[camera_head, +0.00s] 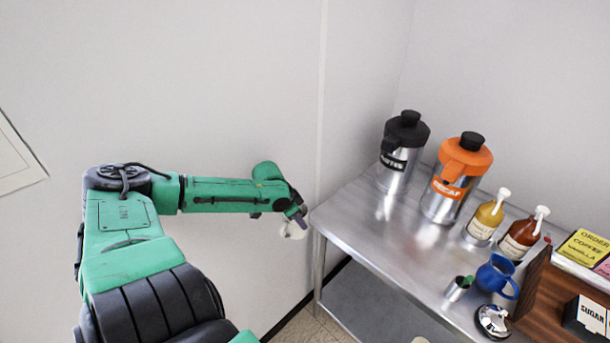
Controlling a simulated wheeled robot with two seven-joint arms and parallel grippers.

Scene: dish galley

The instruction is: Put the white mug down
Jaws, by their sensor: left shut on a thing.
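The white mug (290,230) shows as a small pale shape at the end of my left arm, beside the left end of the steel table (350,222). My left gripper (299,217) is shut on the mug, and the gripper and arm hide part of it. The mug appears to be off the table, near the wall. My right gripper does not show.
On the table stand a black-topped urn (402,150), an orange decaf urn (455,180), a yellow bottle (488,218), a brown bottle (520,236), a blue jug (497,275) and a small metal cup (457,289). The table's left part is clear.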

